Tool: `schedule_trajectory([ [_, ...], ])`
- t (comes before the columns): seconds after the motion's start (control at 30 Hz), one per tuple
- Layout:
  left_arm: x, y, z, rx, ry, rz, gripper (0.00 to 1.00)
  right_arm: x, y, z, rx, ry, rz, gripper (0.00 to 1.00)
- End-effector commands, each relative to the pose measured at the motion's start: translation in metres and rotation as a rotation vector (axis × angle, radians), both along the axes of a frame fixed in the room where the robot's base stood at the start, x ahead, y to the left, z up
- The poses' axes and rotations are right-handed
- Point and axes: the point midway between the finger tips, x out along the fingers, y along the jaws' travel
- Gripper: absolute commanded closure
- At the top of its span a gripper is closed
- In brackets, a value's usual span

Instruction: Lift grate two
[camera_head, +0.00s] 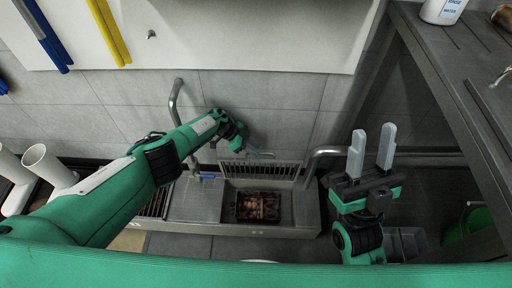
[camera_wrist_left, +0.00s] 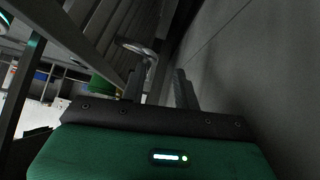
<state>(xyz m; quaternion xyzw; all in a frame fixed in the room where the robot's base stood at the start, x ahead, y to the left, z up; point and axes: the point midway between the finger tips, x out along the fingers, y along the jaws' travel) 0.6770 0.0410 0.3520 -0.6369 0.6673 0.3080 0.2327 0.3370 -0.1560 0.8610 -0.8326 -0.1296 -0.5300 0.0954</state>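A slatted metal grate (camera_head: 262,172) stands tilted up at the back of the floor trough in the head view. The trough section in front of it is uncovered and shows a basket of reddish-brown debris (camera_head: 258,207). Another slatted grate (camera_head: 158,202) lies at the trough's left; which one is grate two I cannot tell. My left gripper (camera_head: 260,154) is just above the tilted grate's upper edge. In the left wrist view its fingers (camera_wrist_left: 160,88) are apart with nothing seen between them. My right gripper (camera_head: 372,150) is open and empty, right of the trough, fingers pointing up.
A tiled wall (camera_head: 285,92) stands close behind. A grey bench (camera_head: 455,70) with a white bottle (camera_head: 442,10) is at right. A green bucket (camera_head: 470,225) stands below it.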

Motion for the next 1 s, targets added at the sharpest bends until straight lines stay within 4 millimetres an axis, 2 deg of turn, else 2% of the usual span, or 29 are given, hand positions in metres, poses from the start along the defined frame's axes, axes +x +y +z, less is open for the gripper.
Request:
schedule_trajectory([
  [0.03, 0.000, 0.005, 0.009, 0.000, 0.000, 0.001, 0.69, 0.000, 0.000, 0.011, 0.000, -0.001, 0.000, 0.64],
  [0.1, -0.001, 0.011, 0.015, 0.000, 0.000, 0.003, 0.69, 0.000, 0.000, 0.018, 0.000, -0.001, 0.000, 0.64],
  [0.5, -0.004, 0.043, 0.042, 0.000, 0.001, 0.006, 0.69, 0.000, 0.000, 0.052, 0.000, -0.001, 0.000, 0.64],
  [1.0, -0.003, 0.053, 0.048, 0.000, -0.002, 0.011, 0.69, 0.000, 0.000, 0.058, 0.000, -0.001, 0.000, 0.64],
])
